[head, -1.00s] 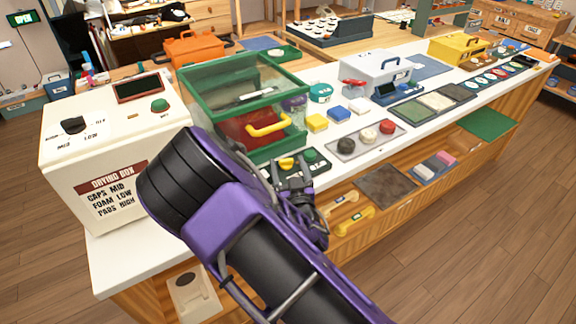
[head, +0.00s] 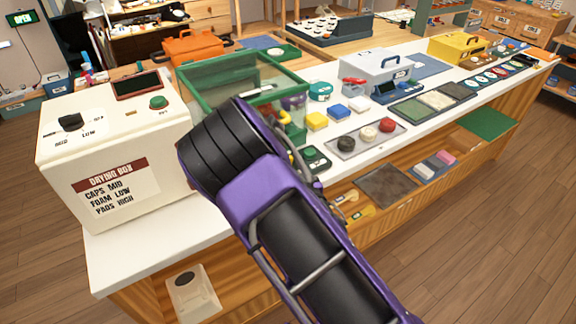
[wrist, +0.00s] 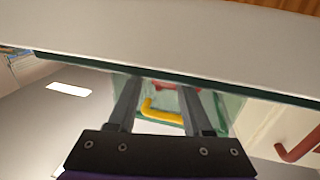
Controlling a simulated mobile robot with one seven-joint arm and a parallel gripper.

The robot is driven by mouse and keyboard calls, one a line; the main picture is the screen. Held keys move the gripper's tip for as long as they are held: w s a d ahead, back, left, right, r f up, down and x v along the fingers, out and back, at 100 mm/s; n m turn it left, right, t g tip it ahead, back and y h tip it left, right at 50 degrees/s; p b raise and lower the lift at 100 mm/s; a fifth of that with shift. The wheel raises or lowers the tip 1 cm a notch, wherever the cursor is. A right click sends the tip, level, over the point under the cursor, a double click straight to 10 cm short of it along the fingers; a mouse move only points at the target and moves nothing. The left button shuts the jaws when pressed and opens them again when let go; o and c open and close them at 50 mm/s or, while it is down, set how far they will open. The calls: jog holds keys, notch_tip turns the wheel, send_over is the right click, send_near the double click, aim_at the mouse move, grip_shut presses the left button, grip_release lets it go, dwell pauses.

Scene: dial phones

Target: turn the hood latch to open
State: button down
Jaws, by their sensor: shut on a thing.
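The green-framed clear hood (head: 225,72) stands on the counter right of the drying box. My arm hides most of its front in the head view. In the wrist view, a yellow bent bar (wrist: 163,115), which looks like the hood latch, shows between the two fingers of my gripper (wrist: 163,84). The fingers stand some way apart, shut on it as far as I can tell; the exact contact is unclear. In the head view my gripper is hidden behind my arm at the hood's front.
The white drying box (head: 110,150) stands close on the left. A dark plate with a green button (head: 314,155) lies just right of my arm. A tray with three round caps (head: 367,133) and a white case (head: 376,68) are further right. Open floor lies in front.

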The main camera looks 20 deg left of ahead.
jog(key=shift+w+d+f+n+g+y+b, duration=0.1)
jog(key=shift+w+d+n+g+y+b, duration=0.05)
jog(key=shift+n+g+y+b, duration=0.3)
jog(key=shift+w+d+n+g+y+b, duration=0.1)
jog(key=shift+n+g+y+b, duration=0.1)
jog(key=shift+n+g+y, duration=0.65)
jog(key=shift+g+y, duration=0.1)
jog(key=shift+y, duration=0.1)
jog(key=shift+c, duration=1.6)
grip_release()
jog(key=shift+s, duration=0.1)
jog(key=v, duration=1.7)
